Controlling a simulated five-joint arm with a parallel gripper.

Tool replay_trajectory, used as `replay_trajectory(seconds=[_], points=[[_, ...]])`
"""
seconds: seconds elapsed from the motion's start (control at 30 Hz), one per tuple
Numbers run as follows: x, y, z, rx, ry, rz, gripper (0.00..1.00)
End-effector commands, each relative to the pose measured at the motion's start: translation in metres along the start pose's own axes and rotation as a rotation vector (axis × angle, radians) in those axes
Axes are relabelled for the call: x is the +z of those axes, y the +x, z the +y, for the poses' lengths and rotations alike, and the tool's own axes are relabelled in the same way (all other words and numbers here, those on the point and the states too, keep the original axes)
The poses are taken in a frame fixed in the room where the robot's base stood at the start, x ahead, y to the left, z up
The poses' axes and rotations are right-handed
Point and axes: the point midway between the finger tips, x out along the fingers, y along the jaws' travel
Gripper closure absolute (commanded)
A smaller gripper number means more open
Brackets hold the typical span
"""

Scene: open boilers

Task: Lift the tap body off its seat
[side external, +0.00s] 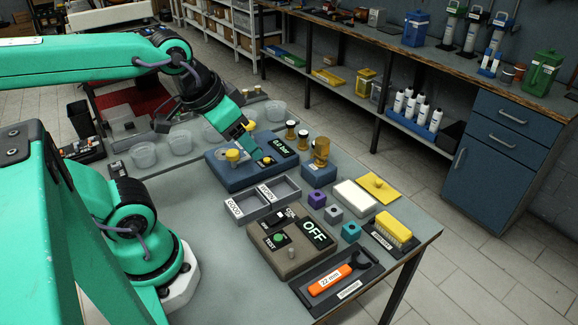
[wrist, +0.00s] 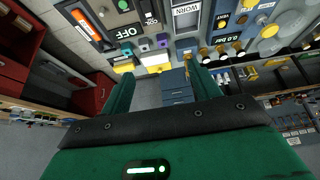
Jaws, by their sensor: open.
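A brass-coloured, upright piece (side external: 321,150), which looks like the tap body, stands on a small blue block (side external: 318,175) right of the pressure unit. My gripper (side external: 252,146) is above the blue pressure unit (side external: 232,178) with the "0.0 bar" display, left of the brass piece and apart from it. In the wrist view my gripper (wrist: 160,78) shows two green fingers spread wide with nothing between them. The display also shows in the wrist view (wrist: 228,38). I cannot tell how the brass piece sits on its block.
Grey labelled trays (side external: 247,207), an OFF test box (side external: 290,247), an orange-handled wrench (side external: 330,280), a yellow brush (side external: 393,228) and a white pad (side external: 355,196) crowd the front. Bare bench lies left of the trays.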

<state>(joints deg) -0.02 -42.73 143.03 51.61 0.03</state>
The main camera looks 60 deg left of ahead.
Motion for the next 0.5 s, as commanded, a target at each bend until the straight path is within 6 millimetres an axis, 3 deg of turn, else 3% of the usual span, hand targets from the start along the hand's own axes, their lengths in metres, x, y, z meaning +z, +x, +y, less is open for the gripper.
replay_trajectory(seconds=[0.27,0.5], points=[[-0.020,0.002,-0.003,-0.006,0.000,-0.040,0.38],[-0.056,0.012,-0.010,-0.013,0.002,-0.111,0.38]])
